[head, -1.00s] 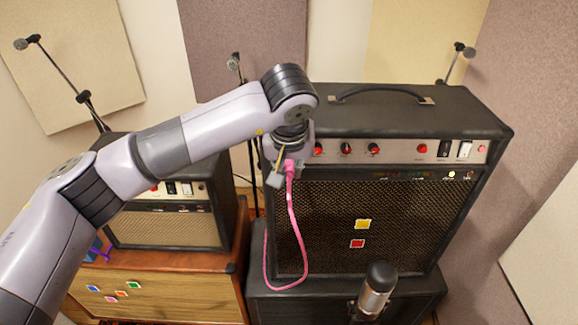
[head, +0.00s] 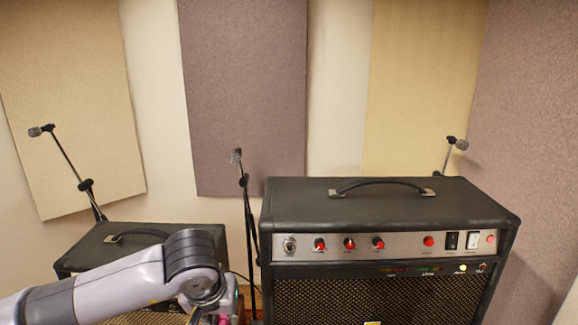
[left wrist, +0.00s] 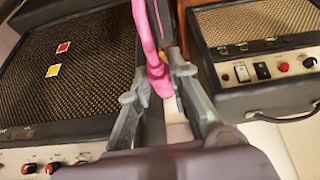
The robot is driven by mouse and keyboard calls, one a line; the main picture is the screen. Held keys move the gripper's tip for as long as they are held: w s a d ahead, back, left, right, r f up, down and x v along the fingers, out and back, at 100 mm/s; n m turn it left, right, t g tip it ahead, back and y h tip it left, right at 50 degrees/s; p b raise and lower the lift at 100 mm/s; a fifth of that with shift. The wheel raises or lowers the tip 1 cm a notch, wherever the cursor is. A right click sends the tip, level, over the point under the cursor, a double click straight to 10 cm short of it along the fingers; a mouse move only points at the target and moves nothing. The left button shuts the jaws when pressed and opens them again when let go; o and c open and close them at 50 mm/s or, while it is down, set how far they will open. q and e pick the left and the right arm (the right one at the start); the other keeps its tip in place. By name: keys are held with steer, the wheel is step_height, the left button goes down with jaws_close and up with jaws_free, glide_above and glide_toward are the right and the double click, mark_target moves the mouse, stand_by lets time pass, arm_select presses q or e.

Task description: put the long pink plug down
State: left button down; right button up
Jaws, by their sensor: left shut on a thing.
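The long pink plug (left wrist: 160,82) is between the fingers of my left gripper (left wrist: 156,85), which is shut on it. Its pink cable (left wrist: 145,25) runs up out of the left wrist view. In the head view only a bit of pink (head: 223,320) shows at the bottom edge, beside my left wrist. The gripper is in the gap between the large amp (head: 390,209) and the small amp (head: 140,235), below the level of the large amp's control panel. The plug's tip is hidden. My right gripper is not in view.
The large amp's panel has an empty-looking round jack (head: 289,245) at its left, then red knobs (head: 349,243) and switches (head: 452,240). A microphone stand (head: 246,205) rises behind the gap. Another stand (head: 70,165) is at the left.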

arm_select(q)
steer(key=s+a+f+b, duration=0.1)
steer(key=s+a+f, duration=0.3)
steer(key=s+a, duration=0.2)
steer(key=shift+s+a+f+b, duration=0.15)
steer(key=shift+a+b, duration=0.1)
steer(key=shift+b, duration=0.05)
steer(key=shift+d, duration=0.1)
